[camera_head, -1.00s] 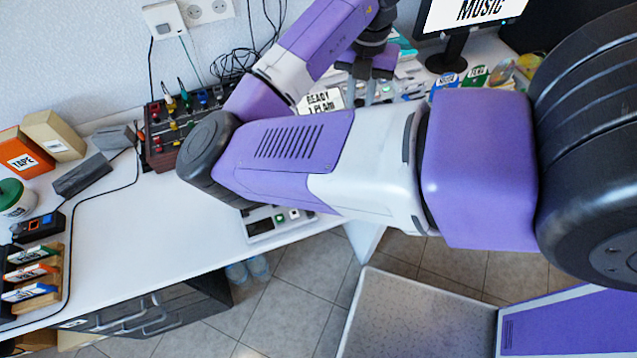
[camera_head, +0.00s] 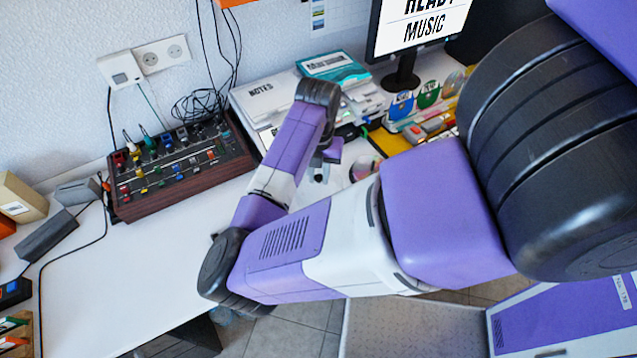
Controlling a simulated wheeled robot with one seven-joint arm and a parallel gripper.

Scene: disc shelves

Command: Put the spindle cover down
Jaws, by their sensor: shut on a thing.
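My gripper (camera_head: 320,172) points down over the desk behind my forearm, in the middle of the view. Its fingers show only as a small, partly covered shape. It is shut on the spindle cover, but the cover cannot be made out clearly. My arm hides much of the space below and in front of the gripper, so I cannot tell how high the cover is above the desk.
Several upright discs (camera_head: 428,95) stand in a rack right of the gripper. A monitor (camera_head: 416,35) stands behind them. Paper stacks (camera_head: 268,92) lie at the back. A mixer (camera_head: 180,168) is on the left. The white desk (camera_head: 135,265) is clear at front left.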

